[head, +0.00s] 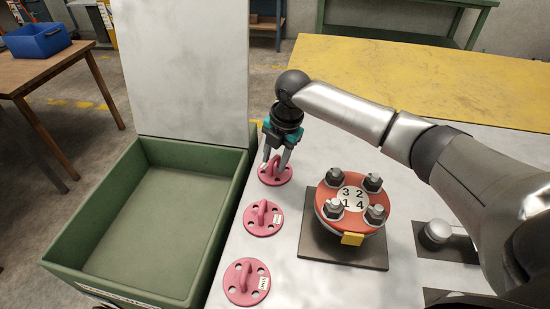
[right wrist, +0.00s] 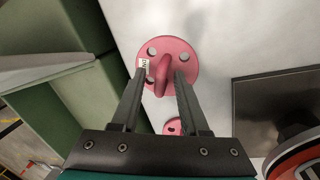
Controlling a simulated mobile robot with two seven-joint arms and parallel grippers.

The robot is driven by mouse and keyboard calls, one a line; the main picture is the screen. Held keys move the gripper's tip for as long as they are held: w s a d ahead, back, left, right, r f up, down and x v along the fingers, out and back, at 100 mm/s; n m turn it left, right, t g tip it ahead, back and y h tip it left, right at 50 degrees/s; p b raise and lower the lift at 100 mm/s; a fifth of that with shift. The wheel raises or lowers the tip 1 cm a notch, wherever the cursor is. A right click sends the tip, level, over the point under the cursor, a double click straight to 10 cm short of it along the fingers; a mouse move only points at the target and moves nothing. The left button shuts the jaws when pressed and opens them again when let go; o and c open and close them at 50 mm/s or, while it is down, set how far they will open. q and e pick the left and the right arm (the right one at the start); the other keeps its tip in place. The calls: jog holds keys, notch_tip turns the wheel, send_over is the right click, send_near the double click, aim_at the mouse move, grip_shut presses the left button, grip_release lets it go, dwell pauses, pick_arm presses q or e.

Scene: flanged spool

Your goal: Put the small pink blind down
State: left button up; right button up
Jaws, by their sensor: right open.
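Three pink blinds, round flanges with a raised handle and holes, lie in a row on the pale table beside the green tray. The far pink blind (head: 276,177) is under my right gripper (head: 275,163); the middle one (head: 263,218) and the near one (head: 244,283) lie nearer. In the right wrist view, the open fingers (right wrist: 160,74) stand on either side of the far blind's handle (right wrist: 162,72), with a gap. That blind (right wrist: 178,46) lies flat and bears a small white label. I cannot tell which blind is smallest. My left gripper is out of view.
The green tray (head: 61,250) at left is empty, with a pale panel (head: 188,60) upright behind it. Right of the blinds, an orange-topped spool (head: 353,203) with several bolts, numbers and a yellow tag stands on a dark plate (head: 315,245).

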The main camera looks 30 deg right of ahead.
aim_at(283, 175)
notch_tip(283, 175, up, 12)
jog(key=s+d+p, duration=0.1)
jog(key=s+p, duration=0.1)
jog(key=shift+p, duration=0.3)
jog(key=shift+d, duration=0.1)
